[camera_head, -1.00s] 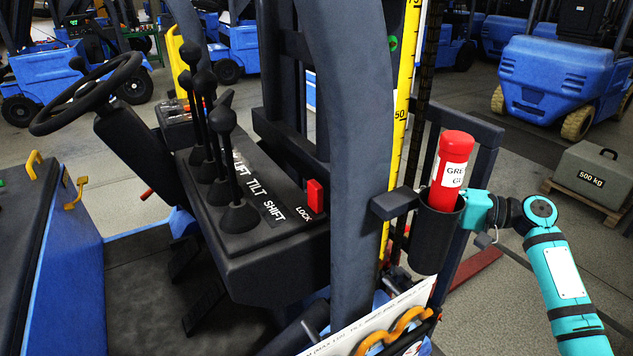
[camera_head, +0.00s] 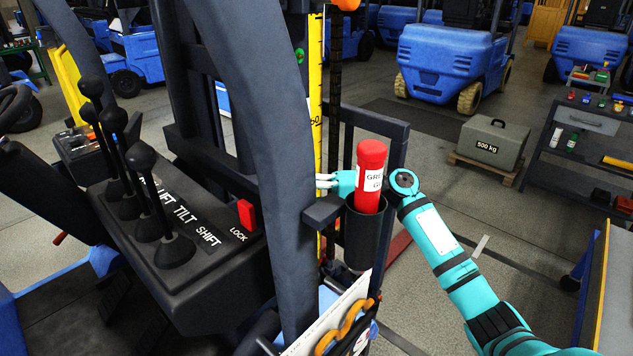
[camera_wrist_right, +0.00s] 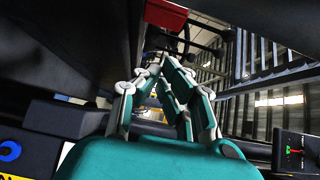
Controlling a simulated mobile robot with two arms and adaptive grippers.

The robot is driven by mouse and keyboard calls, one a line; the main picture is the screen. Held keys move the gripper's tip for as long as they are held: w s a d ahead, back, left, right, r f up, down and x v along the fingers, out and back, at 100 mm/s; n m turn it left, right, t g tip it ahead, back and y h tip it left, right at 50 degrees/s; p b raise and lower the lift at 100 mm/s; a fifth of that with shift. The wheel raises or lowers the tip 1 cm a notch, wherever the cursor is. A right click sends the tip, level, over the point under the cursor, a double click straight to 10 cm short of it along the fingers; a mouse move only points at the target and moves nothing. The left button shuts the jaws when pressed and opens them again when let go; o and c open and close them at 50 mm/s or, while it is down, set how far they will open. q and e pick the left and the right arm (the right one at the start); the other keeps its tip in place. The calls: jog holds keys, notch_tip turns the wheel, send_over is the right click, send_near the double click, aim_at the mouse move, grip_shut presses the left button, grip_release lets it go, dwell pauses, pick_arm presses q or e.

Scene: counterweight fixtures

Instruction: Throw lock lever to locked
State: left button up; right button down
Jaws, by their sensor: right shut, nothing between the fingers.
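The red lock lever (camera_head: 246,214) stands upright beside the LOCK label on the black lever console (camera_head: 205,255). My right gripper (camera_head: 320,181) reaches in from the right, behind the red grease tube (camera_head: 371,160), with its fingers pointing left toward the dark pillar. It is apart from the lever, with the pillar between them in the head view. In the right wrist view the gripper (camera_wrist_right: 160,65) is shut and empty. A red block (camera_wrist_right: 166,14) shows at the top there; I cannot tell if it is the lever. My left gripper is not in view.
The thick dark pillar (camera_head: 262,150) and yellow scale (camera_head: 314,110) stand between console and arm. The black holder (camera_head: 367,235) carries the grease tube close to my right wrist. Black lever sticks (camera_head: 150,190) rise from the console. A 500 kg weight (camera_head: 492,143) sits behind.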

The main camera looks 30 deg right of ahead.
aim_at(247, 215)
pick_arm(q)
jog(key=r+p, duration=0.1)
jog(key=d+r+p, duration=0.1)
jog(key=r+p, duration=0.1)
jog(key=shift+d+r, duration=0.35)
pick_arm(e)
jog(key=a, duration=0.6)
jog(key=shift+s, duration=0.15)
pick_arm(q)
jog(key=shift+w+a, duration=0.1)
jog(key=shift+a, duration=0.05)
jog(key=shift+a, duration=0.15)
pick_arm(e)
jog(key=shift+a, duration=0.1)
